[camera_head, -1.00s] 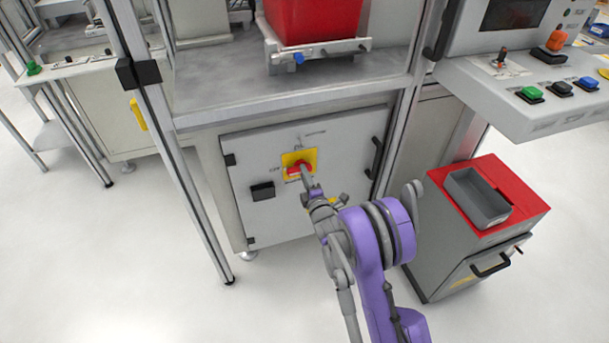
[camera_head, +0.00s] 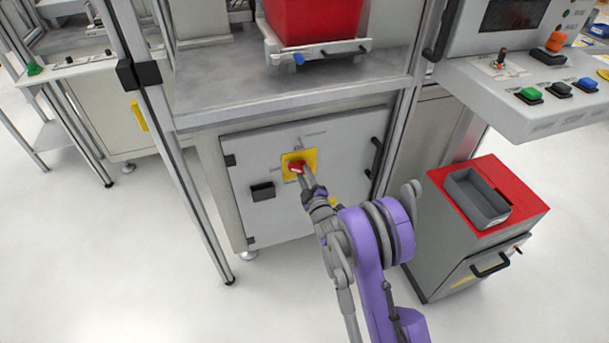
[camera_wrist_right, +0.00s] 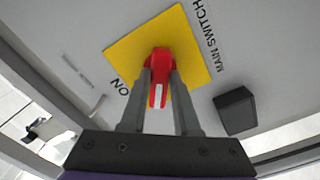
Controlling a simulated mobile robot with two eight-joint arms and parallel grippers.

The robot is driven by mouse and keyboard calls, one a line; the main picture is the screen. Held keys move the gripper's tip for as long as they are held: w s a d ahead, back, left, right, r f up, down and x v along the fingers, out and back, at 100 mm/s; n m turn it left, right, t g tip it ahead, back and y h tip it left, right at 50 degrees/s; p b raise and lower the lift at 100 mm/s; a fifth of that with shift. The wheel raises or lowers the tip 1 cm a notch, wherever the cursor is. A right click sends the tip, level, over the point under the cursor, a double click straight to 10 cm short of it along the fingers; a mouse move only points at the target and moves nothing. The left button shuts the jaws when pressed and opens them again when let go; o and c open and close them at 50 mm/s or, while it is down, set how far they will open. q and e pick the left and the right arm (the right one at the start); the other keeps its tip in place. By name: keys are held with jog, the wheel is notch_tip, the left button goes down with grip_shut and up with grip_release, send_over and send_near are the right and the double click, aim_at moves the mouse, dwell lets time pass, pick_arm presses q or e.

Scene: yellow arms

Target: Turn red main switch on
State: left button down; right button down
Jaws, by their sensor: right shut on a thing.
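The red main switch (camera_head: 295,167) is a rotary handle on a yellow plate (camera_head: 311,158), on the grey cabinet door below the workbench. My right gripper (camera_head: 302,172) is at the switch. In the right wrist view the two fingers (camera_wrist_right: 160,88) are closed on both sides of the red handle (camera_wrist_right: 158,62). A white mark on the handle points toward the bottom of that picture, right of the word ON beside the yellow plate (camera_wrist_right: 125,50). In the head view the handle sits tilted, partly hidden by my fingers. My left gripper is not in view.
A dark door latch (camera_head: 263,191) is left of the switch and a black handle (camera_head: 375,158) is right of it. A grey cart with a red top (camera_head: 445,180) stands right of my arm. A control panel (camera_head: 500,95) overhangs at upper right.

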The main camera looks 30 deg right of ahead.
jog(key=m, duration=0.5)
jog(key=shift+m+p, duration=0.3)
jog(key=shift+p, duration=0.1)
jog(key=m, duration=0.5)
jog(key=shift+p, duration=0.35)
jog(key=shift+m, duration=0.4)
jog(key=c, duration=0.6)
grip_release()
jog(key=shift+c, duration=0.2)
jog(key=p+v, duration=0.1)
jog(key=v, duration=1)
jog(key=shift+w+d, duration=0.1)
